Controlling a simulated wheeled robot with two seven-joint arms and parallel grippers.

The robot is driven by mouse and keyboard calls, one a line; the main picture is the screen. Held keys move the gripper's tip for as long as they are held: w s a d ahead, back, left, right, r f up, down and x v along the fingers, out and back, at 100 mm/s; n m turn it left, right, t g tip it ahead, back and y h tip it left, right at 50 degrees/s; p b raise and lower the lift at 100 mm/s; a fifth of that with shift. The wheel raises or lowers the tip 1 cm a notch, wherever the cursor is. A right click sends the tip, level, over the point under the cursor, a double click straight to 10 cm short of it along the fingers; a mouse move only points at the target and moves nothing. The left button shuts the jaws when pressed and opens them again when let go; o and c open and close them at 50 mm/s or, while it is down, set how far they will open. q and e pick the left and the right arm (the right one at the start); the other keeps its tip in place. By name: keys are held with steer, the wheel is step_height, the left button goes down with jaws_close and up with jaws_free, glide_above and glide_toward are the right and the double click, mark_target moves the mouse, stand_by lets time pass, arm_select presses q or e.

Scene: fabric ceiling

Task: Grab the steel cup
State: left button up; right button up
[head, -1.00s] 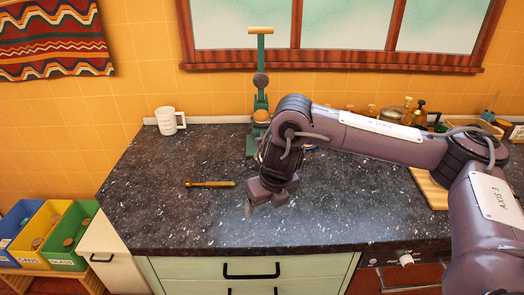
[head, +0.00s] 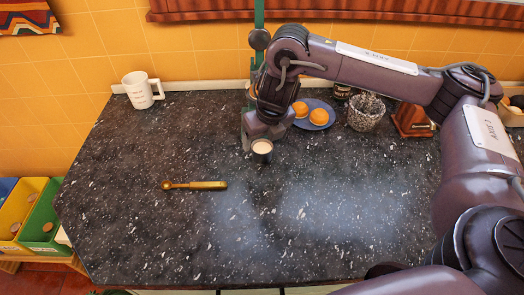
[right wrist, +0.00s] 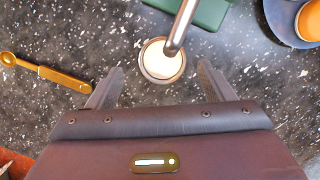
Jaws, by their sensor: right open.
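The steel cup (head: 262,150), small with a pale inside, stands upright on the dark counter in the head view, just in front of my right gripper (head: 262,132). In the right wrist view the cup (right wrist: 162,62) lies just beyond and between the open fingers of my right gripper (right wrist: 158,85). I see nothing between the fingers, and they look apart from the cup. A metal bar (right wrist: 182,25) crosses over part of the cup's rim in that view. My left gripper is not in view.
A green press (head: 258,38) stands behind my right arm, its green base (right wrist: 205,10) near the cup. A brass scoop (head: 195,185) lies to the left. A blue plate (head: 322,125) with orange items is to the right. A white mug (head: 138,92) stands back left. The front counter is clear.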

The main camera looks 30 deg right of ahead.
mark_target(262, 146)
steer(key=shift+f, duration=0.55)
steer(key=x, duration=0.3)
steer(key=shift+w+d+f+p, duration=0.15)
steer(key=shift+p, duration=0.15)
steer(key=shift+w+f, duration=0.15)
steer(key=shift+f, duration=0.3)
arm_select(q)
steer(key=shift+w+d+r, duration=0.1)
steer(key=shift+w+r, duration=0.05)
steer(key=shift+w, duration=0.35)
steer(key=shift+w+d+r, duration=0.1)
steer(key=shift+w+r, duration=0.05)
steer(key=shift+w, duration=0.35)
arm_select(e)
steer(key=c, duration=0.5)
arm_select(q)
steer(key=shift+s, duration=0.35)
arm_select(e)
steer(key=c, duration=0.6)
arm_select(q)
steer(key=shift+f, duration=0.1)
arm_select(e)
steer(key=shift+r, duration=0.15)
